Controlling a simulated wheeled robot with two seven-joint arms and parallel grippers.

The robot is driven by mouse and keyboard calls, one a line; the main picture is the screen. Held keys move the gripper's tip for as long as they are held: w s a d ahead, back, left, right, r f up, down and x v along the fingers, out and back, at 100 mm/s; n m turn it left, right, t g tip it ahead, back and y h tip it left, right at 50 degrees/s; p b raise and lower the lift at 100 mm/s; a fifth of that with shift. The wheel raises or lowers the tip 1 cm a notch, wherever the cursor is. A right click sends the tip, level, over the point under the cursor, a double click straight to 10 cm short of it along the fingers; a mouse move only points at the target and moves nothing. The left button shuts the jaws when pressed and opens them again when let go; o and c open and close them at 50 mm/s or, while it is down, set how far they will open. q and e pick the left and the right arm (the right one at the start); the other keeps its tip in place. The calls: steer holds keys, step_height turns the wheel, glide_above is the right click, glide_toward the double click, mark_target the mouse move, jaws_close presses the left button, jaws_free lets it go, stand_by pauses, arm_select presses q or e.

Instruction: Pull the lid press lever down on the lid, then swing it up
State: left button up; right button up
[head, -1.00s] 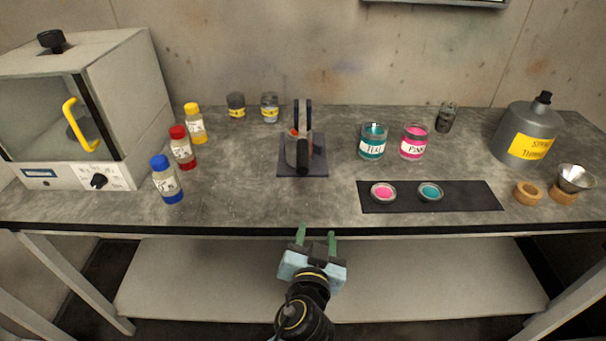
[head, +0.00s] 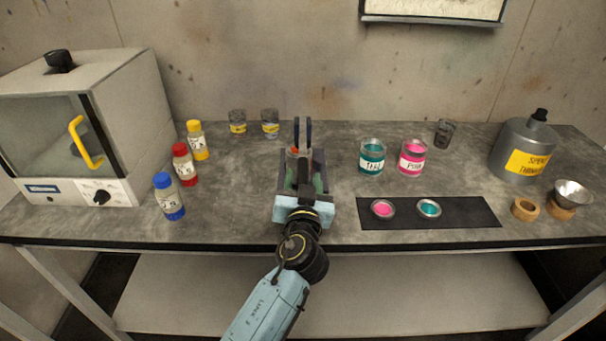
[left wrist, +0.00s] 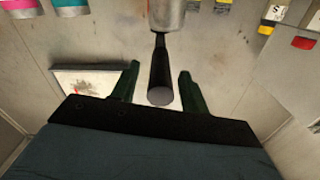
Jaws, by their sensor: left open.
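The lid press (head: 302,135) stands mid-table, with two dark uprights and a small orange-red part near them. Its black lever handle (left wrist: 160,72) points towards me in the left wrist view, lying between my left fingers, with a gap visible on each side. My left gripper (head: 304,182) is open in front of the press and covers most of the lever in the head view; it also shows in the left wrist view (left wrist: 160,88). A grey metal cylinder (left wrist: 167,15) shows beyond the handle. Whether a lid is under the lever is hidden. My right gripper is not in view.
Left of the press are blue-, red- and yellow-capped bottles (head: 169,197) and an oven-like cabinet (head: 110,100). Right are teal (head: 372,157) and pink (head: 412,158) jars, a black mat (head: 464,211) with two round lids, and a grey thinner can (head: 523,147).

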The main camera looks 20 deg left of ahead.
arm_select(q)
steer(key=shift+w+a, duration=0.25)
steer(key=shift+w, duration=0.4)
jaws_close()
